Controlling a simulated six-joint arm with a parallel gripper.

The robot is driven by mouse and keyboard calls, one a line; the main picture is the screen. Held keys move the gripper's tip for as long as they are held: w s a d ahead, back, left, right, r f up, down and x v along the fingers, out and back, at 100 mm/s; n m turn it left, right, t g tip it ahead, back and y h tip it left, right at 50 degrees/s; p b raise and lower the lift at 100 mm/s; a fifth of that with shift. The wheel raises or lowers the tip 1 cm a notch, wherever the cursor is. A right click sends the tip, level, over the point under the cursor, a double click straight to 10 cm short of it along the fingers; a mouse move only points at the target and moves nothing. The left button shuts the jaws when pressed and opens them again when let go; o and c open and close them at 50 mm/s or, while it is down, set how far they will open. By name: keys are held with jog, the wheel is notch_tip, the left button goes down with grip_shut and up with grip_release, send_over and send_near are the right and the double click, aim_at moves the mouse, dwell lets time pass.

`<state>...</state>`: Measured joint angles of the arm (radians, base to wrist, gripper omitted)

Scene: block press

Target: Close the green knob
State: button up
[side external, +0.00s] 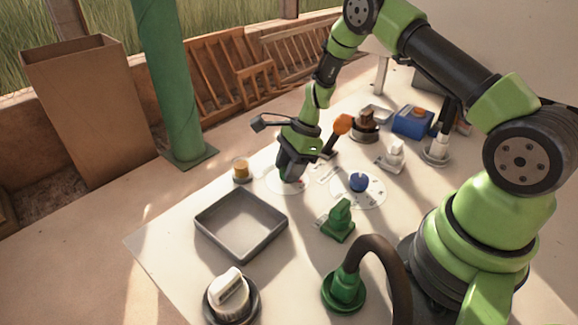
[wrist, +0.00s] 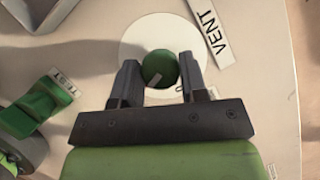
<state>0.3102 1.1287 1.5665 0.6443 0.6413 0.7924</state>
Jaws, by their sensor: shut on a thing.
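The green knob (wrist: 160,67) is round and sits on a white disc (wrist: 137,33) in the wrist view. A small pale mark shows on the knob's near side. My gripper (wrist: 159,72) points down with one finger on each side of the knob, shut on it. In the side external view my gripper (side external: 291,172) is over the white disc (side external: 273,184) and mostly hides the knob. A label reading VENT (wrist: 211,34) lies beside the disc in the wrist view.
A blue knob (side external: 358,182) on its own disc and a green lever-like fitting (side external: 340,220) stand close to the right. A grey tray (side external: 240,260) is in front, an amber-topped piece (side external: 241,169) to the left. An orange-topped handle (side external: 342,124) stands close behind.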

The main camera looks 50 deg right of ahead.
jog(key=n+g, duration=0.1)
jog(key=n, duration=0.2)
jog(key=n+g, duration=0.1)
jog(key=n, duration=0.3)
jog(key=shift+w+g, duration=0.1)
jog(key=shift+g, duration=0.3)
jog(key=n+g, duration=0.1)
jog(key=n, duration=0.2)
jog(key=n+g, duration=0.1)
jog(key=n, duration=0.2)
jog(key=shift+n+h, duration=0.3)
jog(key=shift+h, duration=0.1)
jog(key=o, duration=0.9)
jog(key=v, duration=1)
jog(key=shift+w, duration=0.15)
jog(key=shift+a, duration=0.1)
